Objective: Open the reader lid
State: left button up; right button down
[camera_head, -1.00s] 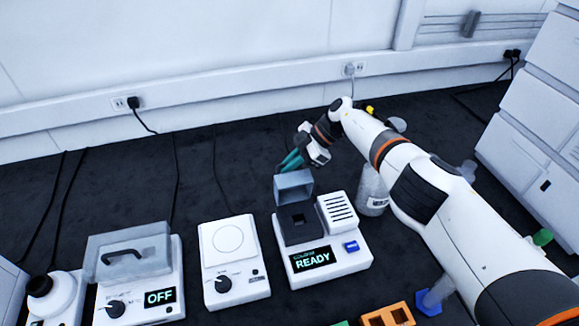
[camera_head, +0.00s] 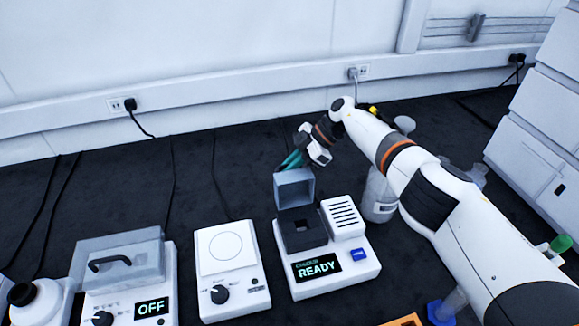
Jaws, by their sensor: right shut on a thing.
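The reader (camera_head: 335,285) is a white device with a display that says READY and a dark square well (camera_head: 301,226) on its top. Its grey-blue lid (camera_head: 294,188) stands raised at the back edge of the well, so the well is uncovered. My right gripper (camera_head: 290,161) is at the upper back edge of the lid, its teal fingers pointing down and left. The fingertips are partly hidden behind the lid. My left gripper is not in view.
A white device with a round plate (camera_head: 226,246) and a device marked OFF with a clear handled cover (camera_head: 118,262) stand to the left. White drawers (camera_head: 535,150) are at the right.

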jog(key=shift+s+f, duration=0.1)
jog(key=c, duration=1.8)
grip_release()
jog(key=shift+a, duration=0.1)
jog(key=b+v, duration=0.1)
jog(key=v, duration=1.1)
